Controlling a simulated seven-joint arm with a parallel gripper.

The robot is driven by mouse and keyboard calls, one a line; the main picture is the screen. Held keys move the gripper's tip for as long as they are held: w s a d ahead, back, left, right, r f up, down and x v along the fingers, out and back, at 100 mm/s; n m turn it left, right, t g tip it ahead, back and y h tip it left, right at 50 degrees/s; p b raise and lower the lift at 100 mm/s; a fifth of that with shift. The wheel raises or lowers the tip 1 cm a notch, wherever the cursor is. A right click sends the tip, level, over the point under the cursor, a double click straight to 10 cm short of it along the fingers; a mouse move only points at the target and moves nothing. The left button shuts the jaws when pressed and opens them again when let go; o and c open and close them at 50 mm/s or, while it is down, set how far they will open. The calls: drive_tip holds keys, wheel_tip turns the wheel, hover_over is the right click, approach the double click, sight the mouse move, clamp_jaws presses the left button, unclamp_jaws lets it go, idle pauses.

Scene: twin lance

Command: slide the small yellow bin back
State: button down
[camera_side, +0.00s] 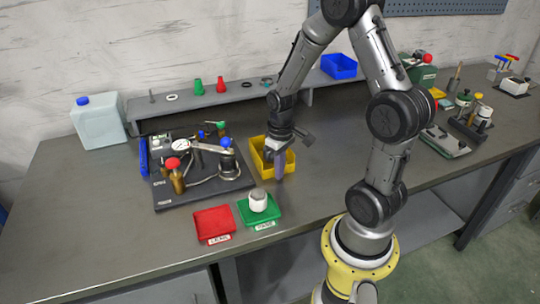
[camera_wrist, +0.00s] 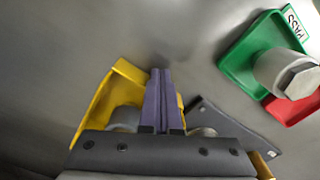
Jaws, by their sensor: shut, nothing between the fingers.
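The small yellow bin (camera_side: 257,168) sits on the grey bench, just right of the black test plate. My gripper (camera_side: 279,179) points down at the bin's near right side and covers part of it. Its fingers are shut with nothing between them. In the wrist view the purple-grey fingers (camera_wrist: 160,75) overlap the yellow bin (camera_wrist: 98,105), and my gripper body hides much of it. A grey rounded thing (camera_wrist: 126,117) shows beside the bin's wall, partly hidden. I cannot tell whether the fingers touch the bin.
A red tray (camera_side: 214,222) and a green tray (camera_side: 270,217) holding a white fitting (camera_side: 258,201) lie in front. The black plate (camera_side: 190,193) with a gauge and hoses is at left. A raised shelf (camera_side: 240,94) runs behind.

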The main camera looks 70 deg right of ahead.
sight(273, 157)
drive_tip(key=shift+w+d, duration=0.6)
drive_tip(key=shift+d, duration=0.05)
drive_tip(key=shift+w, duration=0.1)
drive_tip(key=shift+w+d, duration=0.6)
drive_tip(key=shift+d, duration=0.15)
drive_tip(key=shift+w+d, duration=0.1)
drive_tip(key=shift+w+d, duration=0.55)
drive_tip(key=shift+d, duration=0.1)
drive_tip(key=shift+w+d, duration=0.1)
idle(0.3)
drive_tip(key=shift+w+d, duration=0.6)
drive_tip(key=shift+d, duration=0.1)
drive_tip(key=shift+w+d, duration=0.65)
drive_tip(key=shift+d, duration=0.05)
